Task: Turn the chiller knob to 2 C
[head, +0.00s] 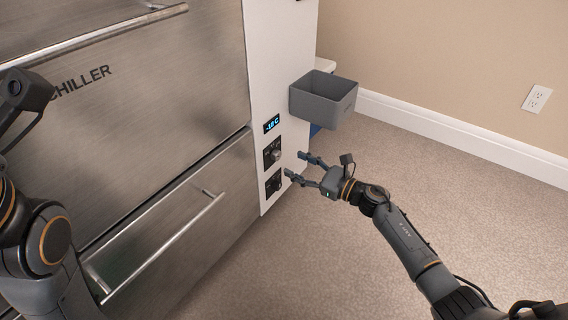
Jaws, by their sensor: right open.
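The chiller (150,110) is a brushed-steel drawer unit with a white control panel (265,60) on its right edge. A small blue-lit display (271,124) on the panel seems to read -18 C; the digits are small. Below it are two dark knobs, an upper knob (272,152) and a lower knob (273,183). I cannot read any markings on them. My right gripper (295,164) is open and empty, its fingers pointing left at the panel, just right of the knobs and apparently apart from them. My left arm shows at the left edge; its fingers do not show.
A grey open bin (323,98) is mounted on the panel's side above my right gripper. The chiller's lower drawer handle (160,245) sticks out at the left. A wall outlet (537,98) is far right. The carpet (460,190) is clear.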

